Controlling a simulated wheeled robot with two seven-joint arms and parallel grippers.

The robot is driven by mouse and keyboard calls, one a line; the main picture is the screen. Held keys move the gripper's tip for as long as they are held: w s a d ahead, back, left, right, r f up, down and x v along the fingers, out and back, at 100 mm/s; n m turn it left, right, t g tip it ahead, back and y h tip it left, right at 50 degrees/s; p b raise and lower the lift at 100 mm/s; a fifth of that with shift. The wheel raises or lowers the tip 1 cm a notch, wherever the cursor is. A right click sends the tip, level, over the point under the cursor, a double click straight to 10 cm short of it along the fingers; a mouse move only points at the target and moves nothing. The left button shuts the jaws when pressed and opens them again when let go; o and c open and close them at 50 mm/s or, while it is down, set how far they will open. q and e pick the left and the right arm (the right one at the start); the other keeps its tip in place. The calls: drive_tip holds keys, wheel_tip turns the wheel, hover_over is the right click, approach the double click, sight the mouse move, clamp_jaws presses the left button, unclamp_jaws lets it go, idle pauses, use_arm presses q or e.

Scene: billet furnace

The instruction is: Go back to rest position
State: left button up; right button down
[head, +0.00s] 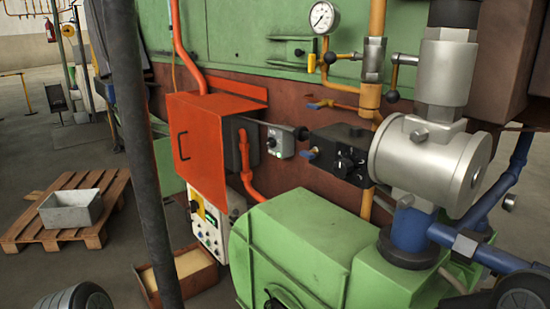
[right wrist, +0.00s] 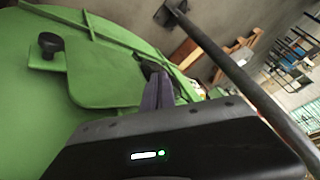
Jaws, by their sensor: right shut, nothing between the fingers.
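My right gripper (right wrist: 163,82) shows in the right wrist view. Its dark fingers are together with nothing between them, in front of a green curved casing (right wrist: 55,110). I cannot tell whether the fingertips touch the casing. Neither gripper shows in the head view, and my left gripper is in no view.
A green machine housing (head: 300,255), an orange box (head: 205,140), a grey cylinder (head: 425,155) and blue pipes (head: 480,205) crowd the head view. A dark post (head: 140,130) stands in front; a post (right wrist: 240,75) also crosses the wrist view. A pallet (head: 25,225) holds a grey bin (head: 70,212).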

drive_tip(key=s+f+m+g, duration=0.1)
drive_tip(key=s+f+g, duration=0.2)
drive_tip(key=s+f, duration=0.6)
drive_tip(key=s+f+m+g, duration=0.1)
drive_tip(key=s+f+g, duration=0.2)
drive_tip(key=s+f, duration=0.5)
drive_tip(key=s, duration=0.5)
drive_tip(key=shift+a+f+g, duration=0.15)
drive_tip(key=shift+f+g, duration=0.15)
drive_tip(key=shift+f, duration=0.1)
